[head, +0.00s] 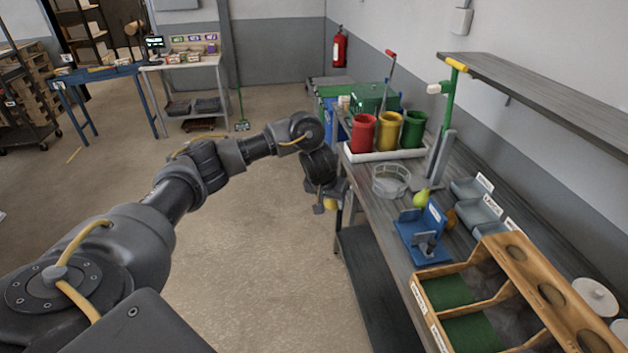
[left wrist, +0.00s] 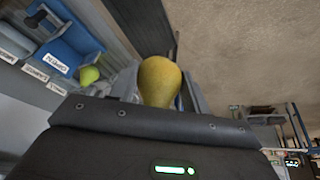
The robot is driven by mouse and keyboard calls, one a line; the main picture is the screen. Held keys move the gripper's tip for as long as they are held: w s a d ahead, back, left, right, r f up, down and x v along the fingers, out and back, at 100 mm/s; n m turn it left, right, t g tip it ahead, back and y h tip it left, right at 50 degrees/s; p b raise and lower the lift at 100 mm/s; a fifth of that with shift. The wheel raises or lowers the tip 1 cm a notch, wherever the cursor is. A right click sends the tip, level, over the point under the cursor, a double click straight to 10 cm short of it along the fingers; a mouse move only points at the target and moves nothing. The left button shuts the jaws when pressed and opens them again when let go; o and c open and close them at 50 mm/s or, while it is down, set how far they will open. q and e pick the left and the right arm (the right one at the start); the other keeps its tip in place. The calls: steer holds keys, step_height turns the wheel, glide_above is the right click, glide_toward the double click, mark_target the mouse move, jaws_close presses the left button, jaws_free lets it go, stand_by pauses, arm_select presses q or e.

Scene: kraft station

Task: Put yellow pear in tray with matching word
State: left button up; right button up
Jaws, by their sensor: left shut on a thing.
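My left gripper (head: 325,200) is shut on the yellow pear (left wrist: 159,82), which shows between the two fingers in the left wrist view. In the head view, a bit of the yellow pear (head: 331,204) shows below the gripper, off the left edge of the workbench. My right gripper is out of view.
A clear round dish (head: 391,180) and red (head: 362,133), yellow (head: 390,132) and green (head: 413,129) canisters stand farther back on the bench. A wooden divided box (head: 470,270) fills the front. A grey shelf (head: 560,90) overhangs the right side.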

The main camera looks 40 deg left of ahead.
arm_select(q)
steer(key=s+d+r+m+h, duration=0.2)
steer(key=s+d+r+m, duration=0.15)
steer(key=d, duration=0.35)
steer(key=s+d+r+m+h, duration=0.1)
steer(key=s+d+r+m, duration=0.2)
steer(key=d+r+m, duration=0.3)
steer(key=s+f+m+g+h+b, duration=0.15)
steer(key=s+f+m+b, duration=0.35)
steer(key=s, duration=0.5)
step_height(320, 180, down, 11)
steer(key=n+b, duration=0.1)
steer(key=b, duration=0.8)
steer(key=shift+s+a+f+g, duration=0.2)
steer(key=shift+a+g, duration=0.05)
steer(key=shift+g, duration=0.2)
